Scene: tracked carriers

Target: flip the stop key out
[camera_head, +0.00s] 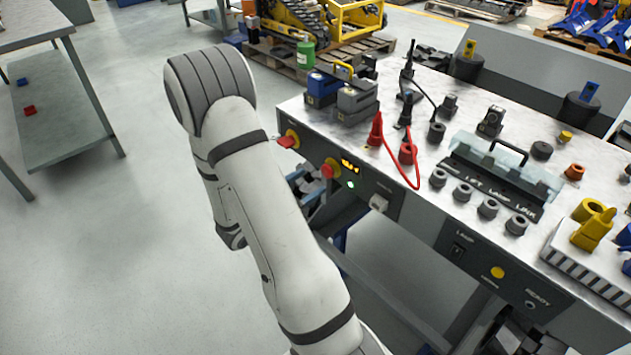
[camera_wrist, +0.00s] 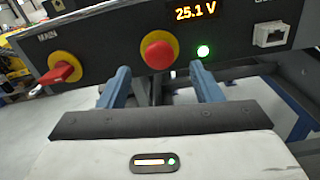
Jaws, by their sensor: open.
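On the front panel of the bench, a red round knob on a yellow disc (camera_wrist: 157,52) sits in the upper middle of the wrist view. It also shows in the head view (camera_head: 328,171). To its left is a red handle on a yellow disc (camera_wrist: 66,72), under the word MAIN; the head view shows it too (camera_head: 288,140). No label naming a stop key is readable. My gripper (camera_wrist: 160,78) is open and empty, its two blue fingers pointing at the panel on either side of the round knob and lower. Contact cannot be told.
A display reading 25.1 V (camera_wrist: 197,12), a green light (camera_wrist: 203,52) and a white socket (camera_wrist: 270,36) are right of the knob. Red cables (camera_head: 398,160) and a clear-covered key box (camera_head: 500,170) stand on the bench top.

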